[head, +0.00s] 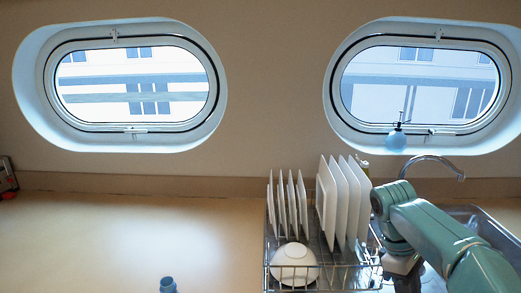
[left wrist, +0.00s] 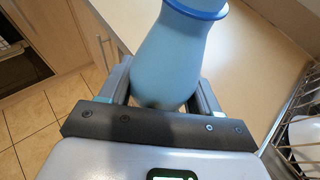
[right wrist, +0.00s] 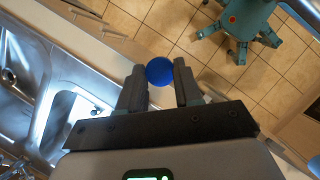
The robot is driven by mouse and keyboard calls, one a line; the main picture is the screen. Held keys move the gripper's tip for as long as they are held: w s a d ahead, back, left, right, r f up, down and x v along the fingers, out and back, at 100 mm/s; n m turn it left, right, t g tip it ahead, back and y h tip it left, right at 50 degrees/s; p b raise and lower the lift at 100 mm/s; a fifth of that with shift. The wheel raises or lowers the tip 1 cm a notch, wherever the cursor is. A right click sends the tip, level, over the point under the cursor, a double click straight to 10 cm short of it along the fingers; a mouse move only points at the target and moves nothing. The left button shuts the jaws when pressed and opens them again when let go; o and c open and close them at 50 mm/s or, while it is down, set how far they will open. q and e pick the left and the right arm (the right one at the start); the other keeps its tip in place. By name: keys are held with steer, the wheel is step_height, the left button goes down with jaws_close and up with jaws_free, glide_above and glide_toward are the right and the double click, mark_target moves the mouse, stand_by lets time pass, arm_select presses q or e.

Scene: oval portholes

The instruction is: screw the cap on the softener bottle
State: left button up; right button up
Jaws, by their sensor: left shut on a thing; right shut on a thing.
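The softener bottle (left wrist: 168,50) is light blue with a darker blue ring (left wrist: 195,8) near the upper edge of the left wrist view. My left gripper (left wrist: 160,92) is shut around its body. In the head view only the bottle's blue top (head: 168,285) shows at the bottom edge, and my left gripper is out of that view. The round blue cap (right wrist: 159,71) is between the fingertips of my right gripper (right wrist: 159,82), which is shut on it. In the head view my right arm is over the sink side, and the cap is not visible. Cap and bottle are apart.
A wire dish rack (head: 267,262) with white plates (head: 335,200) and a bowl (head: 294,262) stands between the bottle and my right arm. The sink (head: 485,222) and its faucet (head: 440,160) are at right. The counter (head: 110,235) at left is mostly clear.

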steer(key=shift+a+f, duration=0.1)
steer(key=shift+a, duration=0.05)
arm_select(q)
steer(key=s+a+f+n+g+y, duration=0.1)
steer(key=s+f, duration=0.3)
steer(key=f, duration=0.8)
steer(key=shift+s+a, duration=0.25)
steer(key=shift+s, duration=0.1)
arm_select(e)
steer(key=s+a+f+m+g+y, duration=0.1)
steer(key=s+a+f+m+y, duration=0.1)
steer(key=a+f+m, duration=0.6)
step_height(320, 180, down, 6)
steer(key=s+a, duration=0.1)
steer(key=a, duration=0.2)
steer(key=shift+s+r+y, duration=0.15)
steer(key=shift+y, duration=0.25)
arm_select(q)
steer(key=shift+f, duration=0.1)
steer(key=w+d+f+m+t+h, duration=0.1)
steer(key=d+m+t+h, duration=0.4)
steer(key=d, duration=1)
steer(key=w+m+h, duration=0.1)
steer(key=m+h, duration=0.1)
steer(key=shift+f+m+h, duration=0.3)
steer(key=shift+f+h, duration=0.1)
steer(key=shift+f, duration=0.1)
arm_select(e)
steer(key=shift+d+m, duration=0.1)
steer(key=shift+m, duration=0.2)
